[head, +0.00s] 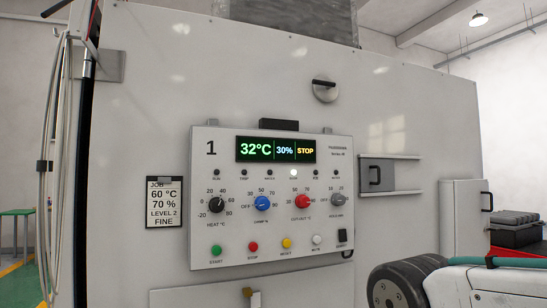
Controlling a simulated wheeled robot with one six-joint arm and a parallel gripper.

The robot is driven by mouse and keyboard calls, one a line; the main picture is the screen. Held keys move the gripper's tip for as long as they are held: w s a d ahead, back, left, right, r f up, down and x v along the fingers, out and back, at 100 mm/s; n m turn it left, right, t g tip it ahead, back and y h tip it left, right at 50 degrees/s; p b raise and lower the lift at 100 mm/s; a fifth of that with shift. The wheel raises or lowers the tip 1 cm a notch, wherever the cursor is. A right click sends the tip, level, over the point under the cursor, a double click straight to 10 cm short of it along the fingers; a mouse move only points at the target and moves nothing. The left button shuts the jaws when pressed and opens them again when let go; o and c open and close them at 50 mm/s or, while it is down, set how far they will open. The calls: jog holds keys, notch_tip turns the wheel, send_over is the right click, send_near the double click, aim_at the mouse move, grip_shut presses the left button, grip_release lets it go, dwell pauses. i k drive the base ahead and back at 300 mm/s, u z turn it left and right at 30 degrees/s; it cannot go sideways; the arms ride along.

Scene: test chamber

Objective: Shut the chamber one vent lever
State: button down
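Chamber one is the large pale wall-like cabinet (140,110), with a control panel (222,262) marked 1. Above the panel, a round metal disc carries a short black lever (323,84), which lies nearly level; I take it for the vent lever. No label shows on it, and I cannot tell whether this is open or shut. The display (276,150) reads 32°C, 30% and STOP. My gripper is not in view; only a part of my arm shows at the lower right.
A small sliding plate with a black handle (375,176) sits in rails right of the panel. A job card (164,204) hangs left of it. A brass fitting (254,299) shows below. Cables and a dark post (86,130) stand at the left. The wall around the lever is clear.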

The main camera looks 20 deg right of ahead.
aim_at(328, 84)
jog(key=z, duration=2.4)
jog(key=i, duration=0.75)
jog(key=u, duration=2.4)
